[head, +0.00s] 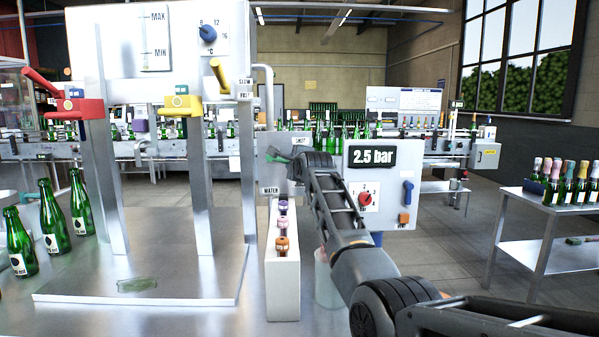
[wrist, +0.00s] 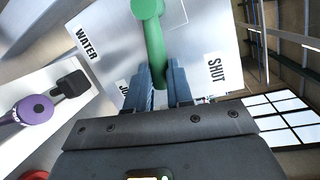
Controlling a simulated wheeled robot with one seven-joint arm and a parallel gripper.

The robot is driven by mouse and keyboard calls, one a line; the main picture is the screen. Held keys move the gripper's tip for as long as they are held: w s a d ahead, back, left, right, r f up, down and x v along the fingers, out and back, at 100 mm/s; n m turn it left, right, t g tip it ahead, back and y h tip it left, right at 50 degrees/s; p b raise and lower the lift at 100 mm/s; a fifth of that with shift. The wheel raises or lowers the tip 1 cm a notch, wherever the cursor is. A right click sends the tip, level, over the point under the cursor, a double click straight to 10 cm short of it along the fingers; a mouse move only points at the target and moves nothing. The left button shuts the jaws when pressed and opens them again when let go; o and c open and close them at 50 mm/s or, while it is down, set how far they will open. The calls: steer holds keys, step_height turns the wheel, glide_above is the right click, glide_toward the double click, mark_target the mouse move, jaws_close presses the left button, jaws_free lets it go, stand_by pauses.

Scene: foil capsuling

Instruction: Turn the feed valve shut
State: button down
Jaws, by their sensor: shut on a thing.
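The feed valve has a green lever (wrist: 153,45) on a pale metal panel (wrist: 195,30). In the wrist view it runs from its round hub at the top down between my blue fingers. Labels beside it read WATER, a partly hidden "JU…", and SHUT. The lever points between the "JU…" and SHUT labels. My gripper (wrist: 160,88) is shut on the lever's free end, which the fingers partly hide.
A white box (head: 283,258) with small purple and orange taps stands below the valve; a purple tap (wrist: 36,108) shows in the wrist view. A grey control panel with a 2.5 bar display (head: 371,156) is close right of my wrist. Green bottles (head: 52,217) stand at left.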

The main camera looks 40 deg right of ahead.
steer(key=shift+r+n+g+p, duration=0.45)
steer(key=shift+r+n, duration=0.3)
steer(key=shift+n, duration=0.25)
steer(key=c, duration=1)
jaws_free()
steer(key=shift+s, duration=0.1)
steer(key=b+v, duration=0.1)
steer(key=v, duration=0.6)
steer(key=shift+s+a, duration=0.2)
steer(key=shift+s, duration=0.05)
